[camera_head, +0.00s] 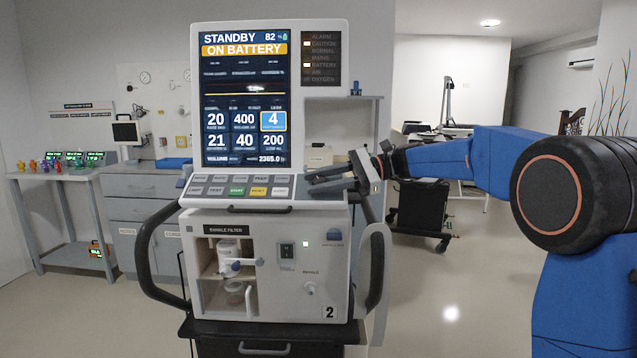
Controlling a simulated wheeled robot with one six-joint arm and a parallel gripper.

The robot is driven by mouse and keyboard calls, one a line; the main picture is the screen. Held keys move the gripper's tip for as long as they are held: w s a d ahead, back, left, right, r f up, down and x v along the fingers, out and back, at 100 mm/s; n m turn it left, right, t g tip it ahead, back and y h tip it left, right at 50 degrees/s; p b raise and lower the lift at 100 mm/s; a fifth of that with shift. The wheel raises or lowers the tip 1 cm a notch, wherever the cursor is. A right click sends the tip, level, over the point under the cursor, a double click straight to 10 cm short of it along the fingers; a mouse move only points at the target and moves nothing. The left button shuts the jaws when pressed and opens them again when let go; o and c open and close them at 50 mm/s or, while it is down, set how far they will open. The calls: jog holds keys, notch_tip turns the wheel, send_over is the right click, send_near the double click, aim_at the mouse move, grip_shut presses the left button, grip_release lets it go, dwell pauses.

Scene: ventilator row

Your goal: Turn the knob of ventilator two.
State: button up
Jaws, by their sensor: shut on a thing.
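Ventilator two (300,315) stands in the centre, a pale grey machine marked with a black "2" at its lower right. Its screen (245,100) reads STANDBY and ON BATTERY, with several values and the "4" box highlighted in blue. A button panel (235,190) slopes out below the screen. My gripper (318,181) reaches in from the right to the right end of this panel. Its dark fingers are closed there on the knob, which they mostly hide, so its turn angle cannot be read.
Black curved handles (150,255) flank the ventilator. An indicator panel (320,58) sits at its upper right, with several lights lit. At left are a side table (60,175) with coloured figures and a grey cabinet (140,185). A dark cart (418,210) stands behind right. The floor at right is clear.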

jog(key=shift+n+g+h, duration=0.4)
jog(key=shift+n, duration=0.1)
jog(key=o, duration=1.1)
jog(key=shift+c, duration=0.2)
jog(key=shift+d, duration=0.1)
jog(key=v, duration=1.7)
jog(key=shift+w, duration=0.25)
jog(key=shift+d, duration=0.1)
